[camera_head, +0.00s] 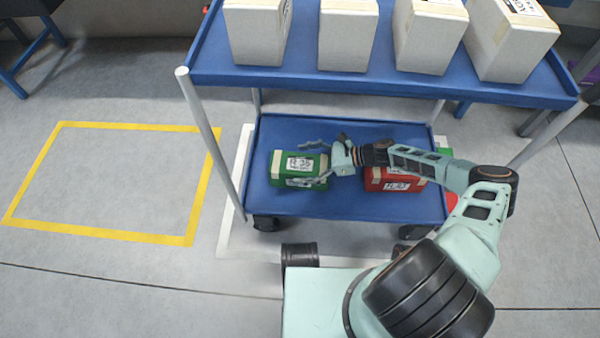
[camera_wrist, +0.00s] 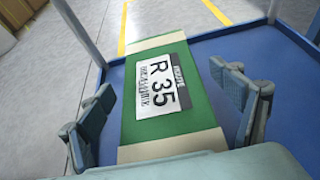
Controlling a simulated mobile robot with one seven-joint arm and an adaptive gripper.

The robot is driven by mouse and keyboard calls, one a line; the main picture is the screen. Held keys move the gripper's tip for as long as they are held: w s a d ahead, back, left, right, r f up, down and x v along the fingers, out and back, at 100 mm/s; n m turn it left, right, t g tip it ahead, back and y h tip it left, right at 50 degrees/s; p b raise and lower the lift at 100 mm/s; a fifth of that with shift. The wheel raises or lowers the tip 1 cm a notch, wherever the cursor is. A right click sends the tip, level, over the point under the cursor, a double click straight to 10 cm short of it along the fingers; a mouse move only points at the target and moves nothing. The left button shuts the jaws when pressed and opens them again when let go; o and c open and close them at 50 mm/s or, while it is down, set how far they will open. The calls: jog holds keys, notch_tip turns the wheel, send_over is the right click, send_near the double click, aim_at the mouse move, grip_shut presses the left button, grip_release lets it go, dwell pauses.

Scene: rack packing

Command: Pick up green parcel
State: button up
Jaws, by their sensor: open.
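The green parcel (camera_head: 291,170) lies on the left part of the cart's blue lower shelf (camera_head: 345,205). It has cream bands at its ends and a white label. In the wrist view the green parcel (camera_wrist: 143,102) sits in the middle, its label reading R 35. My gripper (camera_head: 318,163) reaches in from the right over the parcel. In the wrist view my gripper (camera_wrist: 168,120) is open, with one finger on each side of the parcel. I see gaps between the fingers and the parcel's sides. The parcel's near end is hidden by my gripper's body.
A red parcel (camera_head: 394,180) lies on the same shelf to the right, partly under my arm. The blue upper shelf (camera_head: 300,78) overhangs and holds several white boxes. A cart post (camera_head: 212,145) stands left of the green parcel. A yellow-outlined floor area (camera_head: 120,127) is empty.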

jog(key=shift+a+f, duration=0.15)
jog(key=shift+a, duration=0.2)
jog(key=shift+c, duration=0.6)
jog(key=c, duration=1.5)
jog(key=shift+w, duration=0.1)
jog(key=shift+c, duration=0.6)
jog(key=shift+r, duration=0.2)
